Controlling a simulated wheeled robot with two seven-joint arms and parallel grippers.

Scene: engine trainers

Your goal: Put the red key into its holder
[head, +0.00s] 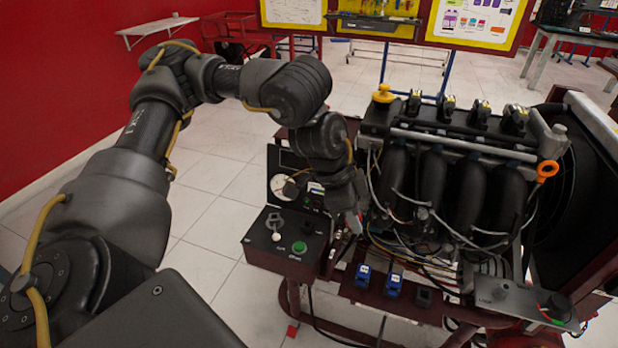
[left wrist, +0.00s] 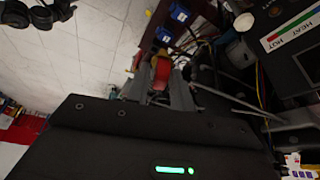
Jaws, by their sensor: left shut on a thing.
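My left gripper (head: 352,220) is at the right edge of the black control box (head: 262,252), in front of the engine, pointing down. In the left wrist view the left gripper (left wrist: 162,75) is shut on the red key (left wrist: 161,70), which shows as a rounded red piece between the fingers. In the head view the key is too small and covered to make out. I cannot tell which part is the key's holder, or whether the key touches anything. My right gripper is not in view.
The engine (head: 430,185) with its hoses and wires stands just right of my left gripper. Blue relays (head: 393,285) sit on the red frame below. A gauge (head: 283,187) and a green button (head: 299,247) are to the left. Tiled floor at left is clear.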

